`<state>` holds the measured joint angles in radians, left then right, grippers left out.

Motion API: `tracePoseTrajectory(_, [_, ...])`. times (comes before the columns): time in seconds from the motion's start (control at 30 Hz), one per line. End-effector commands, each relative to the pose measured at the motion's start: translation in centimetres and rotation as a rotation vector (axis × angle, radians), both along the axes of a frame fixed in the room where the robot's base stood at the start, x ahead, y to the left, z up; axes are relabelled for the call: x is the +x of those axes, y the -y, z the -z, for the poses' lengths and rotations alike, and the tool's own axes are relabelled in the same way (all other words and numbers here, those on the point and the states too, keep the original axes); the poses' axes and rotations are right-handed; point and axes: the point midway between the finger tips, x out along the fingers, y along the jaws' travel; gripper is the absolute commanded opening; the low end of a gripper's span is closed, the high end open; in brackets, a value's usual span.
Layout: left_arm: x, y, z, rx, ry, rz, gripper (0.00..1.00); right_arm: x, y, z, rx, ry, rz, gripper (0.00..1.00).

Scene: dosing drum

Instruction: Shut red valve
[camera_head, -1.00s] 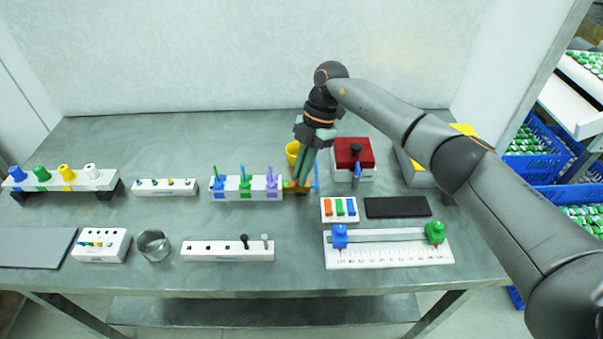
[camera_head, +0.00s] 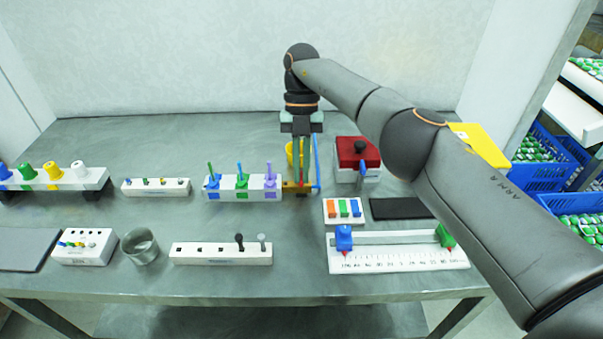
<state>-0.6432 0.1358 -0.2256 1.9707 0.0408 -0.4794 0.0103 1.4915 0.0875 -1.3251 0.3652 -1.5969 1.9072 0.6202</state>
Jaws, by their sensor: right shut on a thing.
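My right gripper (camera_head: 301,180) points straight down at the small brown block (camera_head: 289,186), in front of the yellow cup (camera_head: 290,154). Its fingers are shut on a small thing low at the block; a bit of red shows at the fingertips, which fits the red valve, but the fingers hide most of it. I cannot tell how the valve is turned. A thin blue upright (camera_head: 317,162) stands just right of the fingers. My left gripper is out of view.
A white block with green, blue and purple pegs (camera_head: 227,187) stands close on the left. A red box (camera_head: 357,150) with a black knob is on the right. In front are a small white block with coloured tabs (camera_head: 343,221) and a ruler slide (camera_head: 400,262).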

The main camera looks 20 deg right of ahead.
Motion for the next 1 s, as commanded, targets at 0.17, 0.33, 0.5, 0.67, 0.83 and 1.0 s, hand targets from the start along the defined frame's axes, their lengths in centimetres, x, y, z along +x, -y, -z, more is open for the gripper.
tracePoseTrajectory(0.17, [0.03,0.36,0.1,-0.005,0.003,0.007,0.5,0.1,0.02,-0.07,-0.002,0.005,-0.037,0.0])
tracePoseTrajectory(0.33, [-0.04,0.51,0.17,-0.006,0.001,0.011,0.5,0.1,0.06,-0.12,-0.001,0.005,-0.05,0.0])
tracePoseTrajectory(0.5, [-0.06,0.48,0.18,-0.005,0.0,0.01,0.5,0.1,0.05,-0.13,-0.002,0.005,-0.051,0.0])
tracePoseTrajectory(0.67, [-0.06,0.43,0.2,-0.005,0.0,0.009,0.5,0.1,0.05,-0.12,-0.002,0.005,-0.051,0.1])
tracePoseTrajectory(0.83, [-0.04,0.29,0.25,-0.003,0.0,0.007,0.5,0.07,0.03,-0.08,-0.001,0.004,-0.05,0.29])
tracePoseTrajectory(1.0, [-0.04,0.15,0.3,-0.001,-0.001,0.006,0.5,0.04,0.01,-0.03,-0.001,0.002,-0.05,0.38])
